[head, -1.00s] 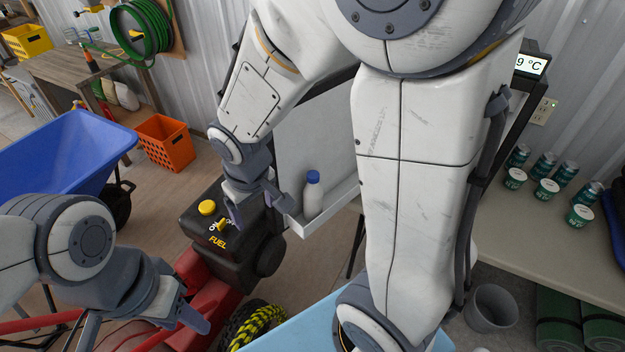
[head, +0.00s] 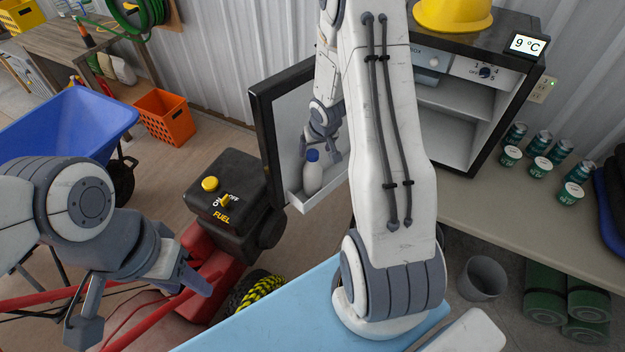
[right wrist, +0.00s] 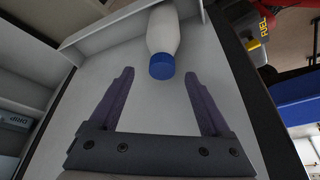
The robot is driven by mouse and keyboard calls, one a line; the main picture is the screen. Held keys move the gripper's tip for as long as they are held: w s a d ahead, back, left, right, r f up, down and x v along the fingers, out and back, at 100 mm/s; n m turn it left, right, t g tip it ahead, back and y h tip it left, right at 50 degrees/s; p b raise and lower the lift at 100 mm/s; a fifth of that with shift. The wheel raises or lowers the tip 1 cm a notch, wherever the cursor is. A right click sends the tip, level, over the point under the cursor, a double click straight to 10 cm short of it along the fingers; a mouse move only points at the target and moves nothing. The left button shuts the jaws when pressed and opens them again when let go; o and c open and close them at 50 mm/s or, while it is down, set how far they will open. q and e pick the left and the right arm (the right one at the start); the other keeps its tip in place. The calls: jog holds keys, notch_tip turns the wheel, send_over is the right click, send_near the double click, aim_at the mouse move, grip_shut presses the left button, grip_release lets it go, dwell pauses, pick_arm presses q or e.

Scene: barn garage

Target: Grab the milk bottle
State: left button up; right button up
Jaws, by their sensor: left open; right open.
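The milk bottle (head: 313,174) is white with a blue cap and stands in the white door shelf (head: 312,201) of the open mini fridge. It also shows in the right wrist view (right wrist: 163,40), with its cap toward my gripper. My right gripper (head: 322,150) is open at the fridge door, just above and beside the bottle. In the right wrist view the fingers (right wrist: 158,84) are spread and empty, and the bottle's cap lies near the gap between their tips, slightly right of its middle. My left gripper (head: 140,300) is open and empty at the lower left, far from the bottle.
The fridge (head: 447,125) stands open on the bench (head: 490,220), with a yellow hard hat (head: 453,14) on top. A black fuel tank (head: 225,190) on a red machine stands left of the door. Several green cans and cups stand at right.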

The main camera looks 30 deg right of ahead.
aim_at(313, 153)
jog(key=b+x, duration=0.1)
jog(key=x, duration=0.3)
jog(key=shift+w+a+f, duration=0.1)
jog(key=shift+w+f, duration=0.05)
jog(key=shift+f, duration=0.15)
grip_shut()
dwell(1.1)
